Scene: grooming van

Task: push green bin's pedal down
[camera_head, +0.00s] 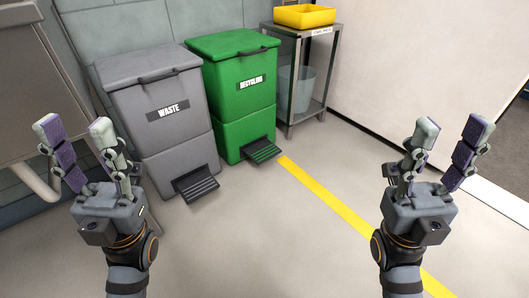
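The green bin (236,90), labelled RECYCLING, stands against the back wall with its lid closed. Its dark ribbed pedal (262,150) sticks out at the bottom front, low over the floor. My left gripper (70,130) is open and empty at the left, in front of the grey bin's left side and apart from the green bin. My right gripper (451,134) is open and empty at the right, over the floor and well apart from the pedal. Nothing touches the pedal.
A grey bin (150,128) labelled WASTE, with its own pedal (196,185), stands just left of the green bin. A metal stand (323,75) with a yellow tray (304,17) is to the right. The floor before the pedal is clear, crossed by a yellow line (335,203).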

